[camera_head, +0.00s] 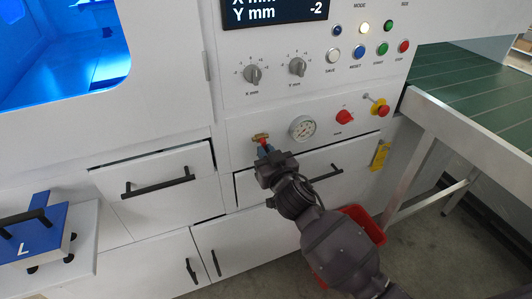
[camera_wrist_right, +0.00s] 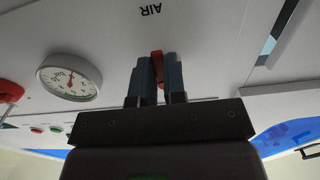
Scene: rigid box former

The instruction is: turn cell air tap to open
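The air tap (camera_head: 260,136) is a small brass valve on the white front panel, left of the gauge. Its red handle (camera_wrist_right: 157,63) points down from the brass body in the head view. My right gripper (camera_head: 264,150) reaches the tap from below. In the wrist view, its two blue fingers (camera_wrist_right: 157,78) stand on either side of the red handle with little or no gap, and look shut on it. The fingers hide part of the handle, and the brass body is hidden in the wrist view. My left gripper is not in view.
A round pressure gauge (camera_head: 302,127) and a red rotary switch (camera_head: 345,117) sit right of the tap. A red emergency stop (camera_head: 382,110) is farther right. Below are drawers with black handles (camera_head: 158,182). A red bin (camera_head: 365,222) stands beneath my right arm.

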